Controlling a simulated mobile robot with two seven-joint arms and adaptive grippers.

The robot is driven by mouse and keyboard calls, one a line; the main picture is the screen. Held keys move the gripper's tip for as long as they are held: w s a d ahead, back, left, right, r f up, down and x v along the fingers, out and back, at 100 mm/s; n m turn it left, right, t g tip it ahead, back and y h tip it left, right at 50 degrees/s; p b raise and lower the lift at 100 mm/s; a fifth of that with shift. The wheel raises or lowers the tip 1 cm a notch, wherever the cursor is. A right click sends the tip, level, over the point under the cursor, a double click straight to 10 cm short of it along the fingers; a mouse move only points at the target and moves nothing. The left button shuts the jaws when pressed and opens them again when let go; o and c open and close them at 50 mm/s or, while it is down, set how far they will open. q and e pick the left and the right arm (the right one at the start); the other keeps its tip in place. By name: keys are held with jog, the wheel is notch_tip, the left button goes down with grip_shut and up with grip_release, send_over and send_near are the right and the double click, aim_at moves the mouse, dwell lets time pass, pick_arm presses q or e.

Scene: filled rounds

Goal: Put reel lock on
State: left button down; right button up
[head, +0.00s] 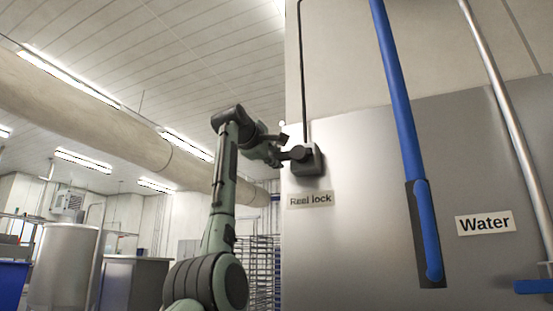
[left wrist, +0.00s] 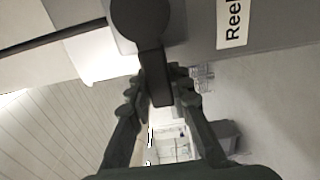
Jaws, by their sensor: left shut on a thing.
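The reel lock switch (head: 308,160) is a dark grey box with a dark rotary handle, mounted on the wall panel at its left edge. A label (head: 310,200) reading "Reel lock" sits just below it. My left gripper (head: 284,153) is at the handle, to the left of the box. In the left wrist view the handle (left wrist: 150,60) has a round hub at the top and a bar reaching down between the fingers of my left gripper (left wrist: 160,85). The fingers are shut on the bar. My right gripper is not in view.
A blue pipe (head: 400,90) runs down the panel, right of the switch. A "Water" label (head: 485,223) and a blue lever (head: 533,286) are farther right. A steel tank (head: 64,260) stands at the lower left. Open room lies left of the panel.

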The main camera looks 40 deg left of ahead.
pick_arm(q)
jog(key=c, duration=1.4)
grip_release()
jog(key=shift+o, duration=0.2)
jog(key=shift+s, duration=0.1)
jog(key=v, duration=1.2)
jog(key=shift+a+f, duration=0.1)
